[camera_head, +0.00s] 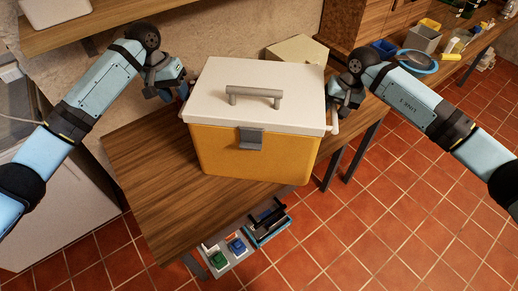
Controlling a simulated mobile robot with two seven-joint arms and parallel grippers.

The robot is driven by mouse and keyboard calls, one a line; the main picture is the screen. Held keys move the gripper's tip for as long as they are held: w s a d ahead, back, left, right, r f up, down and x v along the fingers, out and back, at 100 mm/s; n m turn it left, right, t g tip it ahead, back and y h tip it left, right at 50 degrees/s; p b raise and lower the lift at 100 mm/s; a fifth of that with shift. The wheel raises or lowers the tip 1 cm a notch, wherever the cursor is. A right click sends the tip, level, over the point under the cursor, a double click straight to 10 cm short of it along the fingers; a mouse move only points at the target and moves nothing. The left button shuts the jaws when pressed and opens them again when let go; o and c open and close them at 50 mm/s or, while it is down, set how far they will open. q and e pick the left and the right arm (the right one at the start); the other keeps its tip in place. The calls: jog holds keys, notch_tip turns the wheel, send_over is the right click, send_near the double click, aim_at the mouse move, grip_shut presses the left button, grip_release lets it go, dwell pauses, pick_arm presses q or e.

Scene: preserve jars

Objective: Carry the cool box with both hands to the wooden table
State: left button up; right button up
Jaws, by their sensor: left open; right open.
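The cool box (255,148) has a yellow body, a white lid with a grey handle and a grey front latch. It stands upright on a wooden table (150,180), and its lid is closed. My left gripper (181,90) is open at the box's left side, near the lid's edge. My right gripper (336,103) is open at the box's right side, close to a pale side handle (335,122). The fingertips are partly hidden, and I cannot tell whether either gripper touches the box.
A beige box (297,49) stands behind the cool box. Trays with small items (235,248) lie below the table's front edge. A cluttered wooden counter (450,45) is at the back right. Tiled floor (400,210) is clear at the right.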

jog(key=shift+r, duration=0.15)
pick_arm(q)
jog(key=shift+v, duration=0.75)
pick_arm(e)
jog(key=v, duration=1.1)
jog(key=shift+r, duration=0.35)
pick_arm(q)
jog(key=shift+s, duration=0.1)
